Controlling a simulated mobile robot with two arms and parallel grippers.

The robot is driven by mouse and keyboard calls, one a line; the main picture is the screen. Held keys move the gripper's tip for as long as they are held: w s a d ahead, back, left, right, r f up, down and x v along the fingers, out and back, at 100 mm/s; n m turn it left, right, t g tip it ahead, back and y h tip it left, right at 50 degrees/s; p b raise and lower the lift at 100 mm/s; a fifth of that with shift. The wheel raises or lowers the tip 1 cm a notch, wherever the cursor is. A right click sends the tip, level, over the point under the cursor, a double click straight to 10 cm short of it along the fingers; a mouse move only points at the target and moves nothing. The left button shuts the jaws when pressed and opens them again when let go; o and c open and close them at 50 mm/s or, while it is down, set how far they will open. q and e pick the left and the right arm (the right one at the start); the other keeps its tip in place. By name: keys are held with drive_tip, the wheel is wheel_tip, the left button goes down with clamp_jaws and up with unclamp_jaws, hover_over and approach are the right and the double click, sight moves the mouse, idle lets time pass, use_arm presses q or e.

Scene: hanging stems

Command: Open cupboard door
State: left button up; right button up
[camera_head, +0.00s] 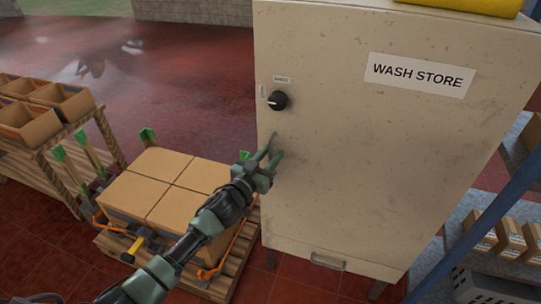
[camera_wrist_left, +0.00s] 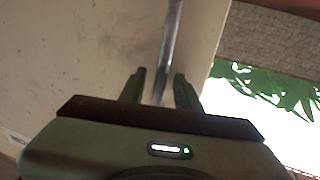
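The cream cupboard door (camera_head: 345,130) is closed, with a "WASH STORE" label (camera_head: 419,75) at its upper right. A black rotary knob (camera_head: 277,100) sits near its left edge, with a small label above it. My left gripper (camera_head: 271,153) is at the door's left edge, below the knob. In the left wrist view a metal bar handle (camera_wrist_left: 172,40) runs down between the two fingers of my left gripper (camera_wrist_left: 160,80). The fingers are open, with gaps beside the bar. In the head view the handle is mostly hidden by the fingers. My right gripper is not in view.
A pallet with cardboard boxes (camera_head: 168,181) stands left of the cupboard, under my left arm. A wooden rack of open boxes (camera_head: 40,112) is further left. A blue post (camera_head: 485,225) and shelves with boxes (camera_head: 507,240) stand at right. Red floor behind is clear.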

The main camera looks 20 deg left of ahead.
use_arm(q)
clamp_jaws()
idle(1.2)
